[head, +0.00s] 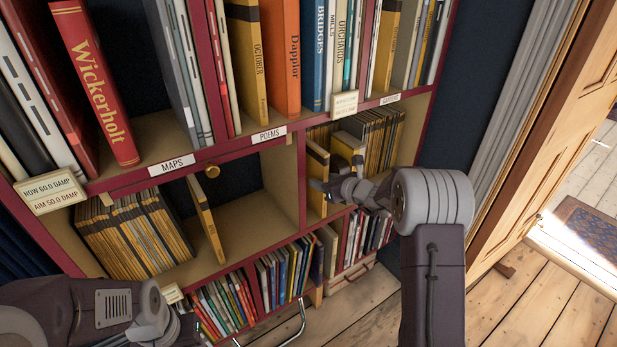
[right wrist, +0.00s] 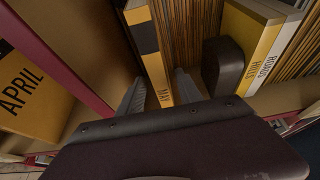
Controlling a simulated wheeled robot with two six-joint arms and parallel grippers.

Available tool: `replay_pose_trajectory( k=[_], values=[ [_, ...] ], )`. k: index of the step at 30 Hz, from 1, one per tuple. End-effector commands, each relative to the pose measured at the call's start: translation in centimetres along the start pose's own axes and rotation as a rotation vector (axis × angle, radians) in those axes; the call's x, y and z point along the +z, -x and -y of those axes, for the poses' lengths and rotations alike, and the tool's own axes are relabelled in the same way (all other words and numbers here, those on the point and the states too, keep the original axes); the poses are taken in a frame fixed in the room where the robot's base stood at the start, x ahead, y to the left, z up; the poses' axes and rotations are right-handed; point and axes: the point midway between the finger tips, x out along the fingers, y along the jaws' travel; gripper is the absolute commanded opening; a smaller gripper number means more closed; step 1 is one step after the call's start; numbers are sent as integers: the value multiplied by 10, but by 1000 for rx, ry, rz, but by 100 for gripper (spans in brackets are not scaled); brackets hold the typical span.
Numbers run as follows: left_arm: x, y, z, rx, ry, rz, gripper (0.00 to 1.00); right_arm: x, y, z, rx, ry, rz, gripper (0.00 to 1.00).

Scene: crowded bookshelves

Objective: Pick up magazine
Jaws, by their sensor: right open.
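A yellow-and-black magazine marked MAY (right wrist: 146,40) stands upright in the right compartment of the middle shelf; it also shows in the head view (head: 317,168). My right gripper (right wrist: 158,92) is open at the lower part of its spine, with one finger on each side. I cannot tell whether the fingers touch it. In the head view my right gripper (head: 322,190) reaches into the compartment from the right. A magazine marked APRIL (right wrist: 28,95) leans in the compartment to the left (head: 206,222). My left arm is at the bottom left, and its fingers are not clear.
A dark rounded block (right wrist: 224,66) is right of the fingers, beside yellow volumes (right wrist: 255,45). A red divider (head: 301,178) separates the compartments. Books stand on shelves above and below. A wooden door (head: 565,120) is at right.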

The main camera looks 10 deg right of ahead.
Motion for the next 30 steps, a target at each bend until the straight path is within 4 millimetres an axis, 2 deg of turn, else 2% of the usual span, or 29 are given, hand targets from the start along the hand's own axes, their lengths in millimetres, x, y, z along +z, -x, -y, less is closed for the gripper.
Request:
replay_pose_trajectory(
  k=[9,17,20,21,22,30],
  values=[
    [1,-4,0,0,0,0,42,2,-47,3,1,3,-1,42],
    [0,-4,0,0,0,0,42,2,-52,3,-1,1,-1,42],
    [0,-4,0,0,0,0,42,2,-51,3,-1,2,-1,17],
    [0,-4,0,0,0,0,42,2,-51,3,0,2,-1,6],
    [0,-4,0,0,0,0,42,2,-51,3,0,2,-1,0],
    [0,-4,0,0,0,0,42,2,-51,3,-1,2,-1,0]
  ],
)
